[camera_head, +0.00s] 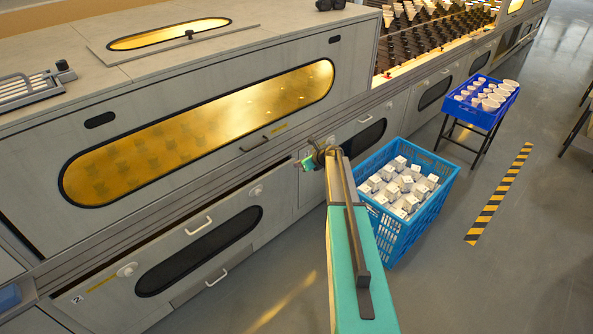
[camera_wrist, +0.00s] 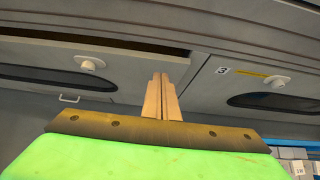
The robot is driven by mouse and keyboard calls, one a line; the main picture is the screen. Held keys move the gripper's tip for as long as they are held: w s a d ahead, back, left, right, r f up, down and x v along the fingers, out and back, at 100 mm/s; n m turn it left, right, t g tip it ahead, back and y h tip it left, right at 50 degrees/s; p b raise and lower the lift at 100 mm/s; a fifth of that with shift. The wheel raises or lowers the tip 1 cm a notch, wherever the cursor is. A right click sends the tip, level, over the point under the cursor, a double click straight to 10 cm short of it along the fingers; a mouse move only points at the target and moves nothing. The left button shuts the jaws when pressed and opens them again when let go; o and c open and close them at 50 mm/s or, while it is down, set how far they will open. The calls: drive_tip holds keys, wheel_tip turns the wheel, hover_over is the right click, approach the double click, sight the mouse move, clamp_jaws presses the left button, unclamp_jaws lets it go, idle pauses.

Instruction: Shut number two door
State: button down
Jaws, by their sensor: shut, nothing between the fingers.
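The number two door (camera_head: 165,240) is a grey lower panel with a dark oval window, two round knobs and a pale handle (camera_head: 198,226). A dark gap shows along its top edge, so it stands slightly open. In the wrist view its right end (camera_wrist: 125,85) has a knob (camera_wrist: 90,63) below that dark gap. My gripper (camera_head: 312,160) is beyond the door's right end in the head view. In the wrist view my gripper (camera_wrist: 161,78) is shut and empty, its fingertips near the seam between this door and the number three panel (camera_wrist: 240,85). Contact cannot be told.
A blue crate (camera_head: 418,222) of white boxes stands right of my arm. A blue tray (camera_head: 470,117) of pale cups sits on a stand behind it. A glowing window (camera_head: 200,130) is above the door. Floor in front of the door is clear.

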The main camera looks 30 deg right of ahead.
drive_tip(key=shift+s+d+r, duration=0.1)
drive_tip(key=shift+s+r, duration=0.2)
drive_tip(key=shift+r, duration=0.65)
drive_tip(key=shift+s+d+r, duration=0.1)
drive_tip(key=shift+s+r, duration=0.2)
drive_tip(key=shift+r, duration=0.6)
